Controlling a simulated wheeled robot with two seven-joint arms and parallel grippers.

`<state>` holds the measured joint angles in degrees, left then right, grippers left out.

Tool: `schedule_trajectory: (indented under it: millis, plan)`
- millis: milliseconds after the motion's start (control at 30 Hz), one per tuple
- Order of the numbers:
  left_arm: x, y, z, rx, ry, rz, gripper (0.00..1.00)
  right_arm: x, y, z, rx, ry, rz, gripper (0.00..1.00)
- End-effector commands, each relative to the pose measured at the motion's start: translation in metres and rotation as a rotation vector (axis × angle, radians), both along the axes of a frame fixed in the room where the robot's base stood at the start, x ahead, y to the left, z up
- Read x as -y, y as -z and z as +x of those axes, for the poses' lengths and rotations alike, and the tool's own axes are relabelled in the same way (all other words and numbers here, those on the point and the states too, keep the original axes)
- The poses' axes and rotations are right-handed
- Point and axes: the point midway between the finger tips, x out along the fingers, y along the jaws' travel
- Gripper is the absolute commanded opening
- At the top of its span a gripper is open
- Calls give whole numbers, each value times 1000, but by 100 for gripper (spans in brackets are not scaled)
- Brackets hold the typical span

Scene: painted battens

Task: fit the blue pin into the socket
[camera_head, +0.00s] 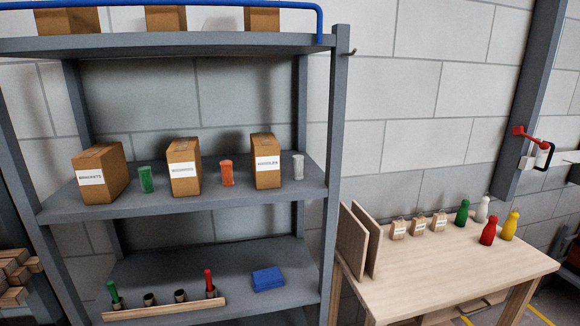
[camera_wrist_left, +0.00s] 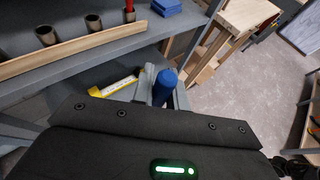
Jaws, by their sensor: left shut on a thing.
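The blue pin (camera_wrist_left: 165,86) is upright between the fingers of my left gripper (camera_wrist_left: 163,92), which is shut on it, in the left wrist view. The pin's lower part is hidden. The wooden batten (camera_head: 170,310) lies on the lower shelf in the head view. It bears a green pin (camera_head: 114,294) at left, two empty dark sockets (camera_head: 149,299) and (camera_head: 180,295), and a red pin (camera_head: 209,281) at right. The batten (camera_wrist_left: 60,53) and its empty sockets (camera_wrist_left: 46,36) also show in the wrist view, above and left of the gripper. My right gripper is not in view.
A blue block (camera_head: 268,279) lies right of the batten on the lower shelf (camera_head: 240,305). The upper shelf (camera_head: 110,208) holds cardboard boxes and small containers. A wooden table (camera_head: 440,262) with bottles stands at right. A yellow object (camera_wrist_left: 112,88) shows beyond my gripper.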

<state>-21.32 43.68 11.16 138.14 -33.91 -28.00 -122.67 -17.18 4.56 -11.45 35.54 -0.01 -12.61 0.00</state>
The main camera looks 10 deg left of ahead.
Motion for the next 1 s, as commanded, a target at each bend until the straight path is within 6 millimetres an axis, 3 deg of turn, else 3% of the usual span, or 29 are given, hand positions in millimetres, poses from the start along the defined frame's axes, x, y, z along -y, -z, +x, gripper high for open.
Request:
schedule_trajectory:
  millis: [100, 300, 600, 1000]
  plan:
    - [39, 7, -5, 10, 222, -2, 0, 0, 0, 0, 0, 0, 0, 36]
    - [79, -2, -4, 13, 479, 1, 0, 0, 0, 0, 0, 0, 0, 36]
    - [91, -37, 25, 7, 515, 5, 0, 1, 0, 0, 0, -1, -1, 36]
    - [91, -45, 30, -1, 513, 5, 0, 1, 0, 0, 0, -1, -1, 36]
